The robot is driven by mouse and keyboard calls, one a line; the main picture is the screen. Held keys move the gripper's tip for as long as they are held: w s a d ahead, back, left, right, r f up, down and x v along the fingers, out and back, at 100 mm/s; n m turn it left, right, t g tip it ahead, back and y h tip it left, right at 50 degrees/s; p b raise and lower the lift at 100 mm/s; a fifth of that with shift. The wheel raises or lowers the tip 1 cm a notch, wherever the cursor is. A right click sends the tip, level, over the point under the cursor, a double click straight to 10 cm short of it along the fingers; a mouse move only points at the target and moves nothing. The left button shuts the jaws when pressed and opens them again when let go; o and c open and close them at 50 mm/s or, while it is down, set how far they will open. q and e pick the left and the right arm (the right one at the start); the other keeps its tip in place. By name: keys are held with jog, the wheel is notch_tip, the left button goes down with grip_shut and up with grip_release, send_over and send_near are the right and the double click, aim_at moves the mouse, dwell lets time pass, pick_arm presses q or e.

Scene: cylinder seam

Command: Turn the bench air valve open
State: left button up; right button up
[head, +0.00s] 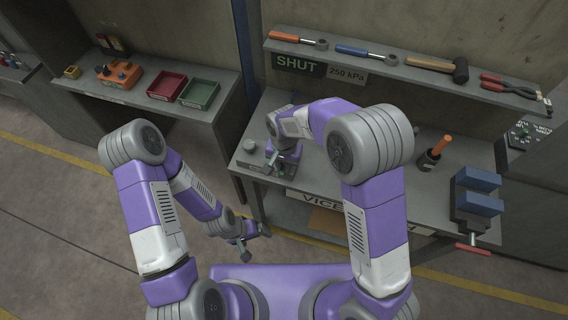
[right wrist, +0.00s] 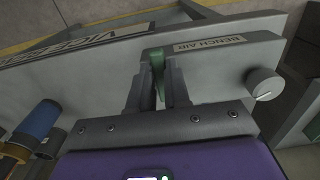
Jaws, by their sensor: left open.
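The green bench air valve lever (right wrist: 157,62) shows in the right wrist view at the bench's front edge, beside the BENCH AIR label (right wrist: 208,46). My right gripper (right wrist: 159,88) has one finger on each side of the lever and appears shut on it; the fingers hide its lower part. In the head view my right gripper (head: 272,161) is at the bench's front left, and the valve is mostly hidden by it. My left gripper (head: 243,246) is open and empty, low in front of the bench. A sign (head: 298,64) on the back wall reads SHUT.
A grey knob (right wrist: 264,84) sits right of the label in the right wrist view. A 250 kPa plate (head: 347,73) is beside the sign. A blue vice (head: 475,193) and a holder with an orange-handled tool (head: 430,160) stand on the bench's right. Tools lie on the shelf (head: 395,66).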

jog(key=shift+d, duration=0.1)
grip_shut()
jog(key=n, duration=0.1)
jog(key=d+n, duration=0.1)
jog(key=n, duration=0.2)
jog(key=shift+s+d+n+b, duration=0.1)
jog(key=shift+d+n+b, duration=0.2)
jog(key=shift+n+b, duration=0.1)
jog(key=n, duration=0.1)
jog(key=d+n, duration=0.1)
jog(key=n, duration=0.2)
jog(key=shift+w+d+n, duration=0.25)
jog(key=shift+n, duration=0.05)
jog(key=shift+w+d+n+p, duration=0.15)
jog(key=shift+w+d+n, duration=0.2)
jog(key=shift+n, duration=1.1)
jog(key=shift+w+d+n+p, duration=0.15)
jog(key=shift+w+d+n, duration=0.2)
jog(key=shift+n, duration=1.05)
jog(key=shift+w+d+n+p, duration=0.2)
jog(key=shift+w+n, duration=0.25)
jog(key=shift+n, duration=1)
jog(key=o, duration=0.8)
grip_release()
